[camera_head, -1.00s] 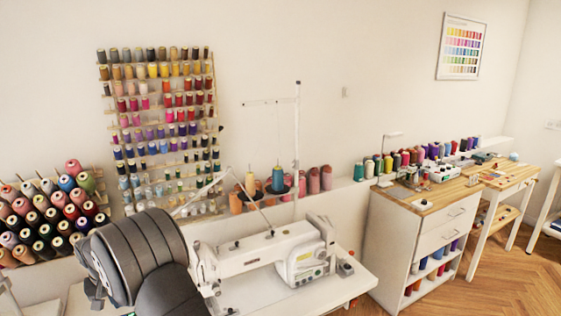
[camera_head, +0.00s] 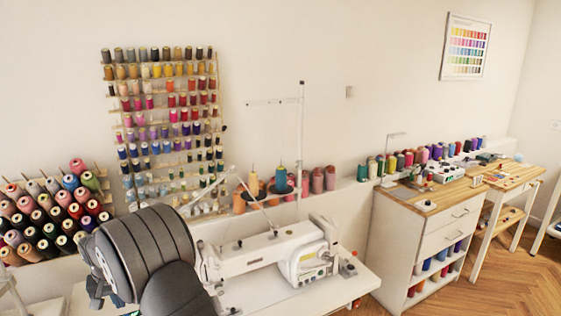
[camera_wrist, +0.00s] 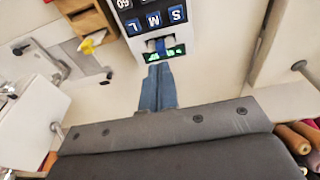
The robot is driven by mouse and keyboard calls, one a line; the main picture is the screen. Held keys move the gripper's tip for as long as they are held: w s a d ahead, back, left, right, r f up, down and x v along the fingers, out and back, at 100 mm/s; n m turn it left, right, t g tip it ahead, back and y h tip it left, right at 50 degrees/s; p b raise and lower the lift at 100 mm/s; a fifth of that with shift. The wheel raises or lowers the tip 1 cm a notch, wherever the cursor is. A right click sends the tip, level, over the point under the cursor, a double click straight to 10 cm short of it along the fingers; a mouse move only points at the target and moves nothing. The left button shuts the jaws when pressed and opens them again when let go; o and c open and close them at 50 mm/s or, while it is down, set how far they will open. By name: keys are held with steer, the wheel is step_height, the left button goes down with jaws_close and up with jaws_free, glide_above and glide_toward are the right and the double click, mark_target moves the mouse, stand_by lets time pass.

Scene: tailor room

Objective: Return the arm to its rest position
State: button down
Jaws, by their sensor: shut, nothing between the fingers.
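My gripper (camera_wrist: 159,78) is in the wrist view, with its two narrow blue-grey fingers together and nothing between them. The fingers extend from a dark grey housing along the bottom of that view. Just beyond the fingertips is a white size box (camera_wrist: 150,22) with dark squares lettered S, M and L and a green patch near its edge. I cannot tell whether the fingertips touch it. In the head view my dark grey arm fills the lower left, in front of the sewing table, and the gripper is not clear there.
A white sewing machine (camera_head: 255,256) stands on a white table (camera_head: 350,283) right of my arm. A rack of thread cones (camera_head: 50,215) is at the left. A white drawer cabinet (camera_head: 400,235) stands at the right. Wooden floor (camera_head: 490,290) lies open at lower right.

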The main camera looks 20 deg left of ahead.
steer(key=shift+s+d+f+t+h, duration=0.15)
steer(key=shift+s+d+t+h, duration=0.45)
steer(key=shift+s+d+t, duration=0.25)
steer(key=shift+w, duration=0.1)
steer(key=c, duration=2.2)
jaws_free()
